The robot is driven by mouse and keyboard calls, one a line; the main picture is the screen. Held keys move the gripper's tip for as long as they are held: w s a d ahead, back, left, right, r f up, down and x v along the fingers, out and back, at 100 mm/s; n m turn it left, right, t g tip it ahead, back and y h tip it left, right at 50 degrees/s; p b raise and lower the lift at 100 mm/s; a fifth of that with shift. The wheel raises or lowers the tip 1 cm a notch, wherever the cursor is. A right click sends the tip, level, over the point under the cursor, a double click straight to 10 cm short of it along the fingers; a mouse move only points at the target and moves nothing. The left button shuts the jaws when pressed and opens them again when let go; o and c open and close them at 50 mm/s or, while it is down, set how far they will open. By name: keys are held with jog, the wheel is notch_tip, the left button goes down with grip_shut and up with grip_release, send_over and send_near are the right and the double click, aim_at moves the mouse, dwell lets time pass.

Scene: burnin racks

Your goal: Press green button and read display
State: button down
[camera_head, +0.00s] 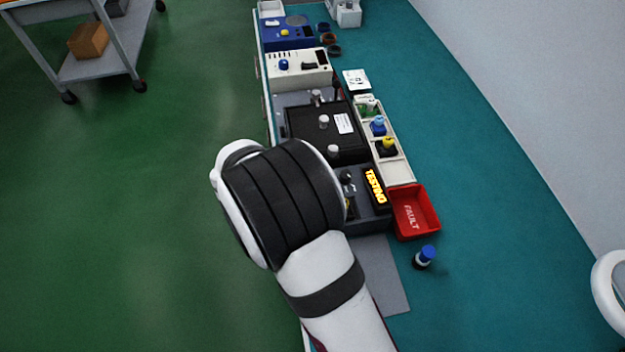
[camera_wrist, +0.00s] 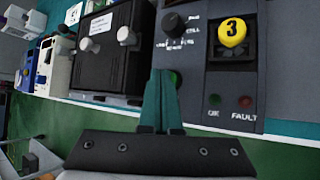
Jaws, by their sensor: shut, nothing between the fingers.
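My gripper (camera_wrist: 163,78) is shut and empty in the wrist view, its teal fingers together over the dark control panel (camera_wrist: 200,60). A green button (camera_wrist: 176,77) shows partly beside the fingertips, mostly covered by them; I cannot tell whether they touch it. A black knob (camera_wrist: 172,23) sits above it. The display (camera_head: 375,187) in the head view glows with the yellow word "TESTING". A yellow cap marked 3 (camera_wrist: 233,32) sits in a bay, above a dim green OK light (camera_wrist: 214,100) and a dim red FAULT light (camera_wrist: 245,101). In the head view my arm hides the gripper.
A red FAULT bin (camera_head: 413,222) stands beside the display. A blue-capped piece (camera_head: 426,254) stands on the teal bench (camera_head: 490,210). A tray (camera_head: 399,171) with colored-capped pieces and a black box (camera_head: 306,122) lie behind. Bare bench is at the right.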

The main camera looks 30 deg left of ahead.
jog(key=shift+r, duration=0.5)
notch_tip(320, 180, up, 5)
jog(key=shift+r, duration=0.1)
dwell(0.3)
jog(key=shift+d, duration=0.1)
dwell(0.5)
